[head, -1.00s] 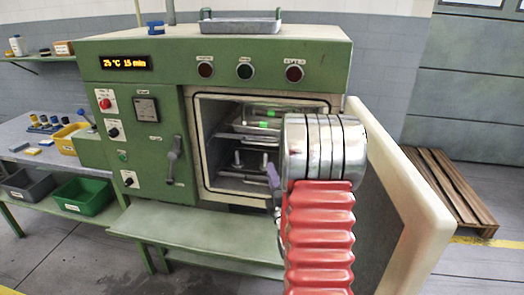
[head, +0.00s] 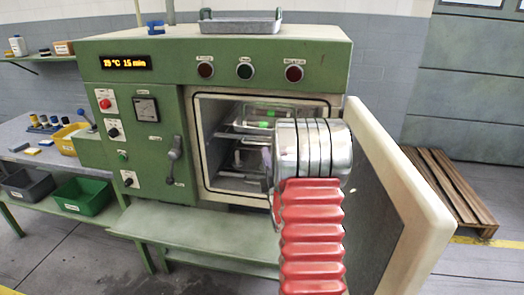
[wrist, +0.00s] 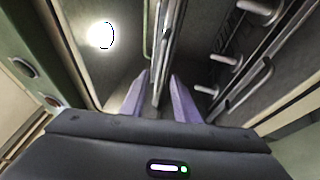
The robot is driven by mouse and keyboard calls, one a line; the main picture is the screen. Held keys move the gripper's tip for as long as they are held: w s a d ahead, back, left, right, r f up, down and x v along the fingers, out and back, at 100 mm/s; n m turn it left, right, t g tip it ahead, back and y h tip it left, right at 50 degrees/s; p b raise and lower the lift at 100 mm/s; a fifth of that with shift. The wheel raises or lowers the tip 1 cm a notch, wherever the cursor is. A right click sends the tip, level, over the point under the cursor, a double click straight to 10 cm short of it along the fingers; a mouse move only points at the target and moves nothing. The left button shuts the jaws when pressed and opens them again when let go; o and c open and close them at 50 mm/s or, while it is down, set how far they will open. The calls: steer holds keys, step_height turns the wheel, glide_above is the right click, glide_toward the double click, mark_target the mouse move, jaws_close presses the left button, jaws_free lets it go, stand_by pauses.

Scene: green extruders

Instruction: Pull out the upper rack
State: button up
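The upper rack (head: 234,135) is a thin metal shelf inside the open chamber of the green oven, partly hidden behind my arm in the head view. In the wrist view its edge (wrist: 161,78) runs between the two purple fingers of my gripper (wrist: 161,84). The fingers stand apart on either side of it, with some space visible. I cannot tell whether either finger touches it. In the head view my wrist is in front of the oven opening and hides most of the gripper.
The oven door (head: 395,190) stands wide open to the right, close to my arm. A lower rack (head: 240,178) with metal pegs lies below. A metal tray (head: 240,24) sits on the oven top. A green bench (head: 200,222) extends below the opening.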

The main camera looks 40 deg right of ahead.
steer(key=shift+x, duration=2.9)
steer(key=shift+c, duration=0.3)
jaws_close()
